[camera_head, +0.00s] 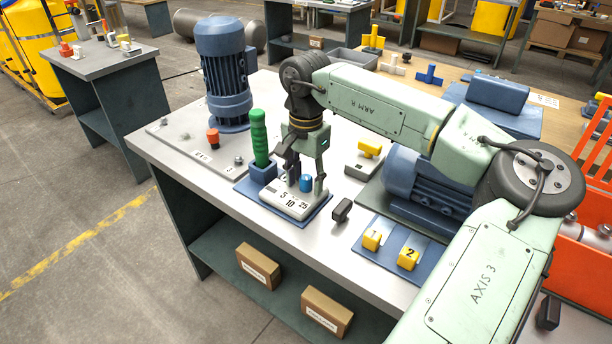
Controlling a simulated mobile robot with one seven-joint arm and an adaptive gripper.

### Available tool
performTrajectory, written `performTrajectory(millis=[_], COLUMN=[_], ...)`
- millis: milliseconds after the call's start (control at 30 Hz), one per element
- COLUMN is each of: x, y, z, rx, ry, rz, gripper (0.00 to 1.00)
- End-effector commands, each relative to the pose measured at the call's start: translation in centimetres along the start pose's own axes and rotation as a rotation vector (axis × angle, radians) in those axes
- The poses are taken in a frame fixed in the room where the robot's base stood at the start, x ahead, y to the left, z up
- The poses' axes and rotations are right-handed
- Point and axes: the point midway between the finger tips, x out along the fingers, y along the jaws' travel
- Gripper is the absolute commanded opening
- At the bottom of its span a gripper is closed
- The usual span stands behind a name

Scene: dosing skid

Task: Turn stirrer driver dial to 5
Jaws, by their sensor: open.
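The dial unit (290,206) is a light grey box on a blue mat, with 5, 10 and 25 printed on its near face. Its blue knob (306,183) stands on top, near the right side. My gripper (306,184) points down over the unit with its fingers apart. The knob appears between the two fingers. I cannot tell whether either finger touches it. Part of the scale, the knob's pointer and its setting are hidden or too small to read.
A green-handled tool (259,137) stands upright in a blue holder close left of the gripper. A blue motor (223,75) rises behind it. A black block (342,210), a yellow-topped switch (369,150) and yellow blocks marked 1 (372,240) and 2 (408,258) lie to the right.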

Motion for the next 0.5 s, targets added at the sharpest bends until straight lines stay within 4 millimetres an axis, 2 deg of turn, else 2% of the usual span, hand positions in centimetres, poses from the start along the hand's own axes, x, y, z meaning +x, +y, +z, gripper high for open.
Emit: performTrajectory(millis=[100,500], x=[0.00,-0.03], y=[0.00,0.00], z=[0.01,0.01], rx=[0.000,0.000], ry=[0.000,0.000], rz=[0.000,0.000], gripper=[0.43,0.16])
